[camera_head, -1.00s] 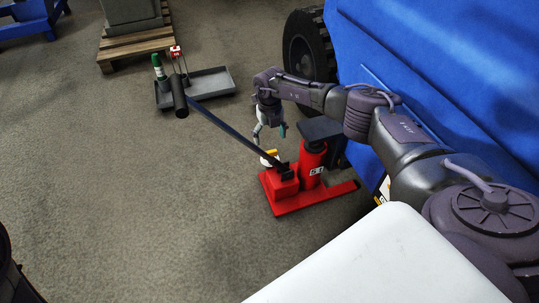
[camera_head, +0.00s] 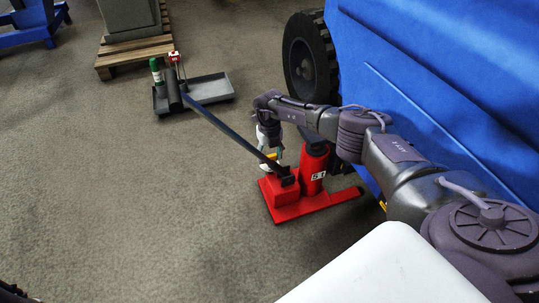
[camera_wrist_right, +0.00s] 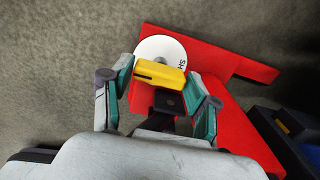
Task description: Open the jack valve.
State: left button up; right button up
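The red jack (camera_head: 312,160) stands on the floor beside the blue vehicle, its long black handle (camera_head: 225,130) slanting up to the left. Its yellow valve knob (camera_wrist_right: 160,77) shows in the right wrist view over a white lettered disc (camera_wrist_right: 165,52) at the red base's edge. My right gripper (camera_wrist_right: 160,70) is open, with one teal-padded finger on each side of the knob. The fingertips are very close to the knob's ends; whether they touch is unclear. In the head view, the right gripper (camera_head: 270,150) is partly hidden behind the handle. My left gripper is out of view.
A grey tray (camera_head: 208,90) with a green bottle (camera_head: 156,72) lies behind the jack, near the handle's end. The blue vehicle (camera_head: 440,90) and its black tyre (camera_head: 308,57) bound the right side. A wooden pallet (camera_head: 135,55) is at the back. The left floor is clear.

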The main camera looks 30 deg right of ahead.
jog(key=c, duration=0.6)
